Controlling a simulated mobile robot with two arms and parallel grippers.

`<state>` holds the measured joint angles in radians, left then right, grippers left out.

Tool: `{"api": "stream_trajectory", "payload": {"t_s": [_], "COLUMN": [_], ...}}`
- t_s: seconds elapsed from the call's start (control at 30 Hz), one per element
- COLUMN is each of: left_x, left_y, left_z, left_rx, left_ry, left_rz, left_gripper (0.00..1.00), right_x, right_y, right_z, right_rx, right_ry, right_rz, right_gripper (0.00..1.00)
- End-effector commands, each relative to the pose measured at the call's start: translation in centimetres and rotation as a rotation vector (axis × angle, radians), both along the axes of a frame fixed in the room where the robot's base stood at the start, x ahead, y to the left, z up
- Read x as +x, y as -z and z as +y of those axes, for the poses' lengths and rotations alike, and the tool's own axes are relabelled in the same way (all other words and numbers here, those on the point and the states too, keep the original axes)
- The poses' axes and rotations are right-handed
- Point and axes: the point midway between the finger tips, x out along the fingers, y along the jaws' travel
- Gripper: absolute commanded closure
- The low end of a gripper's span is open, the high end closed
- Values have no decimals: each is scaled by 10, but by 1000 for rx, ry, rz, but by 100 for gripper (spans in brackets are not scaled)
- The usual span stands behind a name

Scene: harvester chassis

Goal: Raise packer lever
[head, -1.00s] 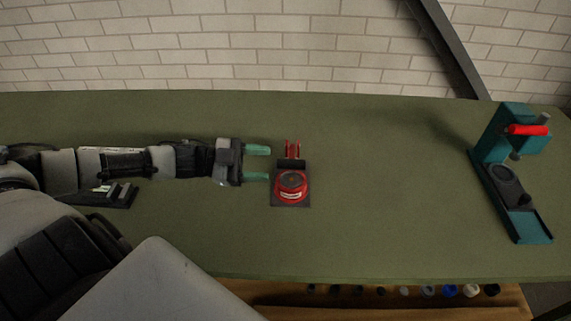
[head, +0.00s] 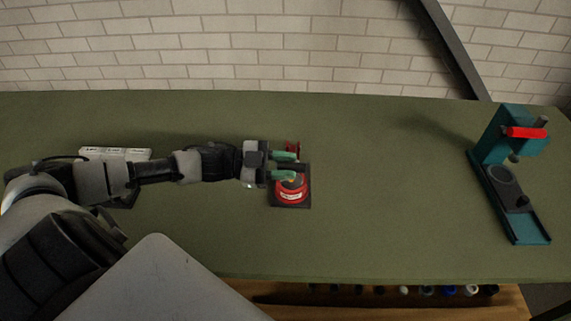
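A low device with a red round body (head: 291,190) on a dark square base (head: 304,203) sits mid-table. At its back stands a red upright bracket (head: 292,146). A dark crossbar seen there earlier is now mostly hidden by my fingers. My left gripper (head: 284,166) comes in from the left, its two green fingers over the back part of this device. A gap shows between the fingers; I cannot tell if they touch it. A teal press (head: 499,150) with a red handle (head: 526,132) stands at the far right. My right gripper is not in view.
The green table (head: 400,200) is clear between the red device and the press. A pale and dark object (head: 125,154) lies behind my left arm. Several small round items (head: 449,290) sit on a wooden shelf below the front edge. A brick wall is behind.

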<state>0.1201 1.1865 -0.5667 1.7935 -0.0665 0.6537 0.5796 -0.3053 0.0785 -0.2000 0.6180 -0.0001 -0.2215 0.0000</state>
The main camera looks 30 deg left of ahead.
Motion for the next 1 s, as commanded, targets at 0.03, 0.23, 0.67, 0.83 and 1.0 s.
{"api": "stream_trajectory", "payload": {"t_s": [0.03, 0.23, 0.67, 0.83, 1.0], "left_x": [0, 0, 0, 1, 3], "left_y": [0, 0, 0, -2, -8], "left_z": [0, 0, 0, 1, 2], "left_rx": [0, -1, -7, -12, -28], "left_ry": [0, 0, 0, 0, 0], "left_rz": [1, 3, 13, 23, 50], "left_gripper": [89, 100, 100, 100, 100], "right_x": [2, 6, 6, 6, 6], "right_y": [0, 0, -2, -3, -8], "right_z": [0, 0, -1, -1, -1], "right_rx": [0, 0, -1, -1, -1], "right_ry": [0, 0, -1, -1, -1], "right_rz": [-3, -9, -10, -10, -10], "right_gripper": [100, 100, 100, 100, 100]}}
